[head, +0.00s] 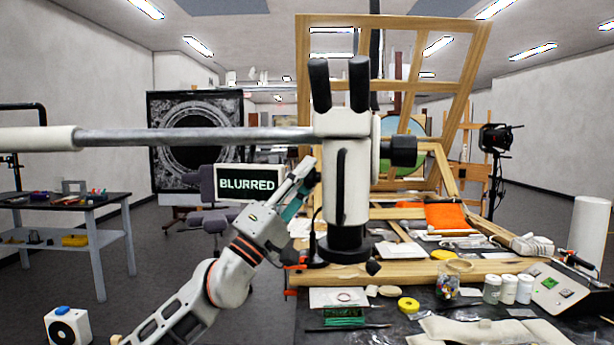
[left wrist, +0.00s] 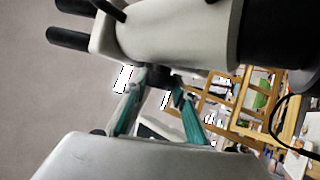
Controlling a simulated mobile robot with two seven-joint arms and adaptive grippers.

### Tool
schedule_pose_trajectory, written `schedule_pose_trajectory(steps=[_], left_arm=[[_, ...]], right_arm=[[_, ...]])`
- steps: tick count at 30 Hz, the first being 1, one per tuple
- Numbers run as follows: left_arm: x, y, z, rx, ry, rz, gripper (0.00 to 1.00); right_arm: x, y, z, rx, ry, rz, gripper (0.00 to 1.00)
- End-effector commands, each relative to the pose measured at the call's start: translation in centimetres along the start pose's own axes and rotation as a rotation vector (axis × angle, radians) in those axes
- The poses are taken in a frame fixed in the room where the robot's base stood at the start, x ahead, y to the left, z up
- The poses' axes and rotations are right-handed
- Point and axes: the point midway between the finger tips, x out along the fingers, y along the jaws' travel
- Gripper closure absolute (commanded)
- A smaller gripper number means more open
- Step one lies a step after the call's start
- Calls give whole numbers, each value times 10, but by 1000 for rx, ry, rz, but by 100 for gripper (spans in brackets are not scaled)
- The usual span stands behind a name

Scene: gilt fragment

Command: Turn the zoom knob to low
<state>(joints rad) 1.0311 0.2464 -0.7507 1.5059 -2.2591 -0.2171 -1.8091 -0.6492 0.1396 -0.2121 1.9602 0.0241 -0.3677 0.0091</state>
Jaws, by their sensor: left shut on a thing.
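The white microscope (head: 346,190) stands upright in the middle of the head view, with two black eyepieces (head: 340,84) on top. A large black knob (head: 403,151) sticks out on its right side. My left gripper (head: 309,183) is at the left side of the microscope body. In the left wrist view my teal-padded fingers (left wrist: 160,88) are closed around a small dark knob (left wrist: 162,76) on the white body. The head view hides that knob behind the fingers. I cannot read any marking on it. My right gripper is not in view.
A screen (head: 247,184) behind my left arm reads "BLURRED". A long grey boom (head: 195,135) carries the microscope from the left. The workbench holds jars (head: 508,289), a yellow tape roll (head: 408,305) and a wooden frame (head: 430,270). A side table (head: 70,201) stands at left.

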Motion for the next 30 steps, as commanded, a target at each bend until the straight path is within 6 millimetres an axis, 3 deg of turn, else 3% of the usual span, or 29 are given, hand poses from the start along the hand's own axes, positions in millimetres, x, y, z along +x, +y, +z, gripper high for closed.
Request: schedule_pose_trajectory(steps=[15,17,24,30], left_arm=[[3,3,0,-94,15,-172,95],[2,2,0,-109,18,-202,95],[0,2,1,-167,27,-323,95],[-1,0,0,-209,34,-422,95]], right_arm=[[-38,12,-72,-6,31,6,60],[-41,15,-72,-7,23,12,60],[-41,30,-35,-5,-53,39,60],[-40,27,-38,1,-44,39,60]])
